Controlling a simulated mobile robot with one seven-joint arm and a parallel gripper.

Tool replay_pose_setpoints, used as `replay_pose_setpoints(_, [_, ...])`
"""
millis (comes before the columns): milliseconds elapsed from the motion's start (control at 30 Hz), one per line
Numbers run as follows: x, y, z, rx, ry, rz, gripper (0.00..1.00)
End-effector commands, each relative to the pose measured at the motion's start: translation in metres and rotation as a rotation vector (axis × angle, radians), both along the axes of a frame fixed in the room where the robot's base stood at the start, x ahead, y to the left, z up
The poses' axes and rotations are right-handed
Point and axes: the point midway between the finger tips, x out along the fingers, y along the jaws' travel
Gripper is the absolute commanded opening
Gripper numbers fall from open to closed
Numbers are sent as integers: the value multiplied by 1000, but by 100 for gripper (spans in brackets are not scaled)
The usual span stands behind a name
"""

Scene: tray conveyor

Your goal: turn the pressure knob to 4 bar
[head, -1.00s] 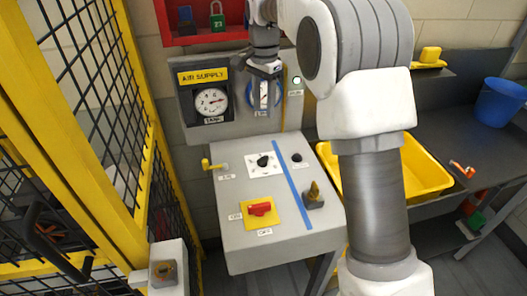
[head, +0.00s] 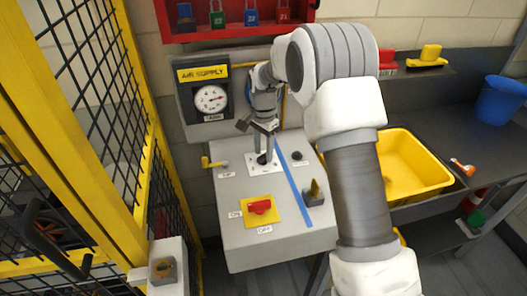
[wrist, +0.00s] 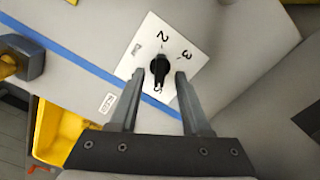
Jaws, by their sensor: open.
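The pressure knob (wrist: 160,67) is black and sits on a white square dial plate (wrist: 190,57) with printed digits; 2, 3 and a 5 show in the wrist view. Which digit its pointer marks I cannot tell clearly. In the head view the knob (head: 262,159) shows just below my gripper (head: 263,141), on the sloping grey console (head: 230,218). My gripper also shows in the wrist view (wrist: 159,76), open, with one finger to each side of the knob. Whether the fingers touch it I cannot tell. The 4 is not readable.
A red switch (head: 260,207) on a yellow plate, a yellow lever (head: 211,163), a small black knob (head: 296,156) and a brass-coloured knob (head: 314,191) share the console. A blue stripe (head: 292,185) crosses it. The tank gauge (head: 211,98) stands behind; my arm hides the area beside it.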

Motion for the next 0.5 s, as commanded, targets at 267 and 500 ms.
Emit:
replay_pose_setpoints(267, [0, 0, -7, 0, -1, 0, 48])
replay_pose_setpoints(500, [0, 0, -7, -1, -1, 0, 24])
